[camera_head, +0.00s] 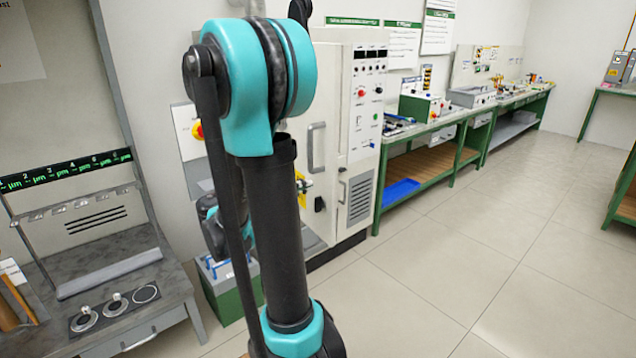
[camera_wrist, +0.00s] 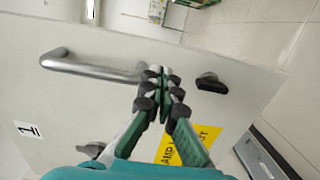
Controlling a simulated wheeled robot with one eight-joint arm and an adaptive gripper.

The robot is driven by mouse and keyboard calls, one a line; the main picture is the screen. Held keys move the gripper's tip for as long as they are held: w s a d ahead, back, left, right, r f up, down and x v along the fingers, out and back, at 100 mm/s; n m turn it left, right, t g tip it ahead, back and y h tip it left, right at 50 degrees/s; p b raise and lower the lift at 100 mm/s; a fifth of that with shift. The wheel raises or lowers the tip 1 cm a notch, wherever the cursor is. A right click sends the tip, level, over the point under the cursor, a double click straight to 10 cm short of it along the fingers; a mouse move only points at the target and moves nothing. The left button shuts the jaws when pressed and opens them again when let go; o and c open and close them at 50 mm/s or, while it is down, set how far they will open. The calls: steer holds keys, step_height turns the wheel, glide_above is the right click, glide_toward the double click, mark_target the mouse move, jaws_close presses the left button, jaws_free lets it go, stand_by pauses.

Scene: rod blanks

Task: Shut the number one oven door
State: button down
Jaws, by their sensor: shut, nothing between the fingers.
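The oven door (camera_wrist: 75,100) is a pale panel filling much of the wrist view, marked with a "1" label (camera_wrist: 27,130). It carries a metal bar handle (camera_wrist: 90,67), a black latch (camera_wrist: 211,83) and a yellow sign (camera_wrist: 188,146). Floor shows past its edge. My gripper (camera_wrist: 163,72) is shut and empty, its fingertips by the handle's right end; I cannot tell if they touch it. In the head view, the oven (camera_head: 360,55) stands behind my arm, with its door handle (camera_head: 316,148) visible. My arm hides much of the door, and how far it is open is unclear.
A green-framed workbench (camera_head: 430,140) with a blue tray (camera_head: 401,193) beneath it stands right of the oven. A grey bench (camera_head: 160,285) is at the left. A green box (camera_head: 228,300) stands low behind my arm. The tiled floor (camera_head: 450,255) at the right is clear.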

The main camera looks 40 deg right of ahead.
mark_target(328, 179)
steer(key=shift+s+d, duration=0.1)
steer(key=shift+d, duration=2.45)
steer(key=shift+d, duration=0.15)
